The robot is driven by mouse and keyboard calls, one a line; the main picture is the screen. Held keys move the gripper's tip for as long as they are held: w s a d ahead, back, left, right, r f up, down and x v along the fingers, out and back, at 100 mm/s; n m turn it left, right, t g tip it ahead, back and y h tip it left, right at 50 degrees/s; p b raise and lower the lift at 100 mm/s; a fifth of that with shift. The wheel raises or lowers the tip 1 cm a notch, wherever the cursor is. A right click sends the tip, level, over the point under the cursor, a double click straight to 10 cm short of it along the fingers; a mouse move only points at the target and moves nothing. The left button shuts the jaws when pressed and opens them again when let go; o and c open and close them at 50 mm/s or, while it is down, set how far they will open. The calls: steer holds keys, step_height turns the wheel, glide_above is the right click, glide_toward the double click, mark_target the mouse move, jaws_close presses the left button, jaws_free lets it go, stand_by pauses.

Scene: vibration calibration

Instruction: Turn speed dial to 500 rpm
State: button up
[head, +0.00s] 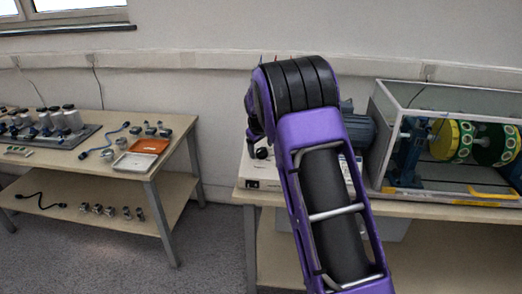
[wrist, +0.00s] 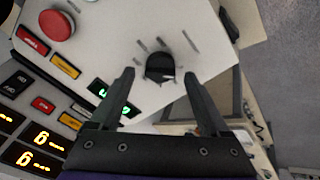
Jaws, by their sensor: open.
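A black dial (wrist: 160,67) with short tick marks around it sits on the light control panel (wrist: 120,25) in the wrist view. I take it to be the speed dial; its marks are too small to read. My gripper (wrist: 159,75) is open, with one finger to each side of the dial in the picture. I cannot tell whether the fingers touch it. A green display (wrist: 110,96) is partly hidden behind the left finger. In the head view the white control unit (head: 262,172) stands on the right bench, partly hidden by my arm.
The panel also has a red button (wrist: 57,25), orange displays (wrist: 45,137) and labelled keys. In the head view a clear-walled case with a green-yellow drum (head: 452,140) stands right of my arm. A left bench (head: 168,160) holds an orange tray (head: 149,146) and small parts.

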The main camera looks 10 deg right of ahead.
steer(key=shift+w+d+f, duration=0.1)
steer(key=shift+w+f, duration=0.2)
steer(key=shift+f, duration=0.3)
jaws_close()
